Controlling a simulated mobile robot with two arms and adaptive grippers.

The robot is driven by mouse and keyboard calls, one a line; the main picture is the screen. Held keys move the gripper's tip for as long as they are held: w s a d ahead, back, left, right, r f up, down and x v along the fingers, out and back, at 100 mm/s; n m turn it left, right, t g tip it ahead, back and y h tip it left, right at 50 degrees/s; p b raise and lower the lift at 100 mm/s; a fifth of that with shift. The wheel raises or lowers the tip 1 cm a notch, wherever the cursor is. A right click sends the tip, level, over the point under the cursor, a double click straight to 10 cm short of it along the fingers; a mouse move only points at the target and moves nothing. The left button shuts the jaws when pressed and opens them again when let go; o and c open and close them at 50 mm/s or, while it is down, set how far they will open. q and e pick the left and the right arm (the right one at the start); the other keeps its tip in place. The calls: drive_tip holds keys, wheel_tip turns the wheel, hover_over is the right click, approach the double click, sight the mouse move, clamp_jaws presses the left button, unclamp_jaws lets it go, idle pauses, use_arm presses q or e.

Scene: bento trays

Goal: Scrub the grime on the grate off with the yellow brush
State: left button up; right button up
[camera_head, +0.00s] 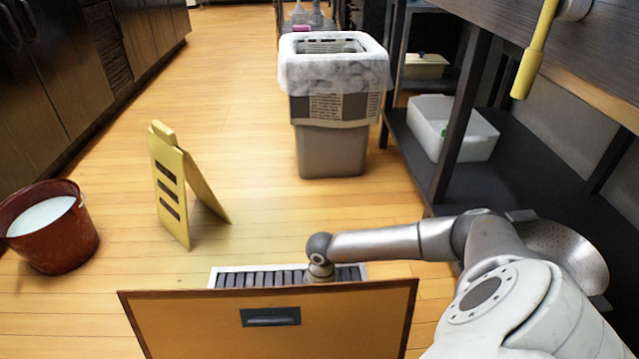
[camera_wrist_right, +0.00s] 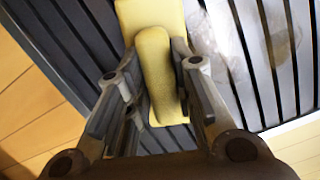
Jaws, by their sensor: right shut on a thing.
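The dark slatted grate (camera_head: 262,278) with a pale rim is set in the floor, partly hidden by a tan panel in the head view. Its slats fill much of the right wrist view (camera_wrist_right: 285,75). Pale, smeary grime (camera_wrist_right: 222,42) and a brownish patch lie on the slats right of the brush. My right gripper (camera_wrist_right: 158,78) is shut on the yellow brush (camera_wrist_right: 152,55), which is over the grate; whether it touches the slats I cannot tell. In the head view the panel hides this gripper and the brush. My left gripper is not in view.
The tan panel (camera_head: 190,325) stands upright before the grate. A yellow floor sign (camera_head: 170,185) and a red bucket (camera_head: 60,245) with whitish liquid stand left. A lined bin (camera_head: 333,150) stands behind. A shelf (camera_head: 510,165) holds a white tub (camera_head: 432,128). The floor between is clear.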

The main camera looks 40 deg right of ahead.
drive_tip(key=shift+w+a, duration=1.15)
drive_tip(key=shift+a, duration=0.25)
